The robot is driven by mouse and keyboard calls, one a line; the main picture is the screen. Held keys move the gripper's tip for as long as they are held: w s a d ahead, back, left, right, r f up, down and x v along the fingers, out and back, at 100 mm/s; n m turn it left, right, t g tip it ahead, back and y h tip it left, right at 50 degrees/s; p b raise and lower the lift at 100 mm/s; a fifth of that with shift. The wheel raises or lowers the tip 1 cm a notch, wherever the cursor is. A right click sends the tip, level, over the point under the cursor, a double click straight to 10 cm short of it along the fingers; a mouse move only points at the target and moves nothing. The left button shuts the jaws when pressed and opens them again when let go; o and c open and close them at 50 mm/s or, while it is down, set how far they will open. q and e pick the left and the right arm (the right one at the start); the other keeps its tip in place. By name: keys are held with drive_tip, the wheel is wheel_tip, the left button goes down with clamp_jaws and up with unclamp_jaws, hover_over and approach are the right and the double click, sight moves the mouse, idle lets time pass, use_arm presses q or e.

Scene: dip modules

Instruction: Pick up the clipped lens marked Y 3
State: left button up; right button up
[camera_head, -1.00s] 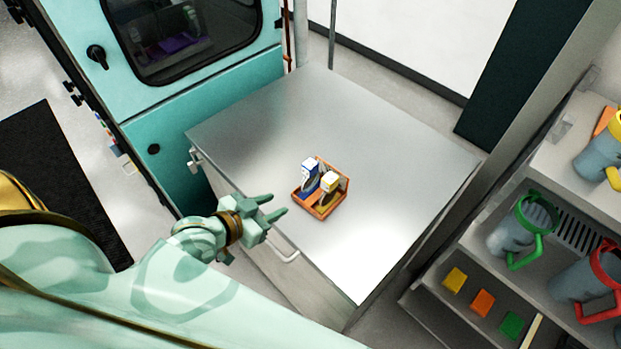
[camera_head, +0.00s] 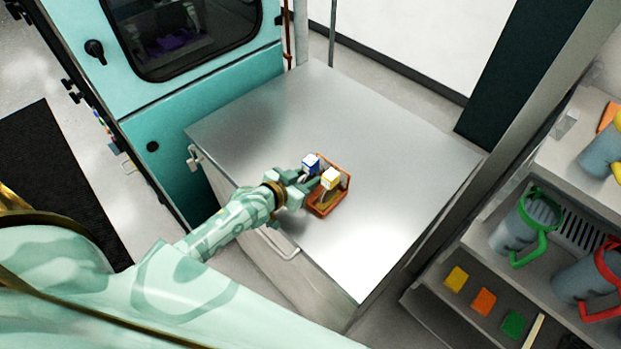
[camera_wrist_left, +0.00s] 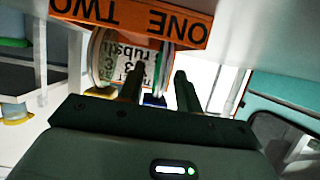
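An orange tray (camera_head: 325,211) on the metal table holds two clipped lenses. One has a blue and white clip (camera_head: 311,161), the other a yellow and white clip (camera_head: 331,179). No Y 3 mark is readable in the head view. My left gripper (camera_head: 313,182) is at the tray's left side, beside the two clips, and partly hides them. In the left wrist view its fingers (camera_wrist_left: 160,88) are apart. A round lens (camera_wrist_left: 118,58) with printed text shows beyond them, partly hidden by a finger; whether they touch it I cannot tell. My right gripper is out of view.
The tray's wall (camera_wrist_left: 150,16) is printed ONE and TWO, upside down in the wrist view. The table top (camera_head: 280,115) is otherwise clear. A teal cabinet (camera_head: 185,120) stands left; a shelf with mugs (camera_head: 520,228) and coloured squares stands right.

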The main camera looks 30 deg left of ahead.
use_arm(q)
drive_tip(key=shift+x, duration=1)
drive_tip(key=shift+s, duration=0.15)
drive_tip(key=c, duration=0.3)
clamp_jaws()
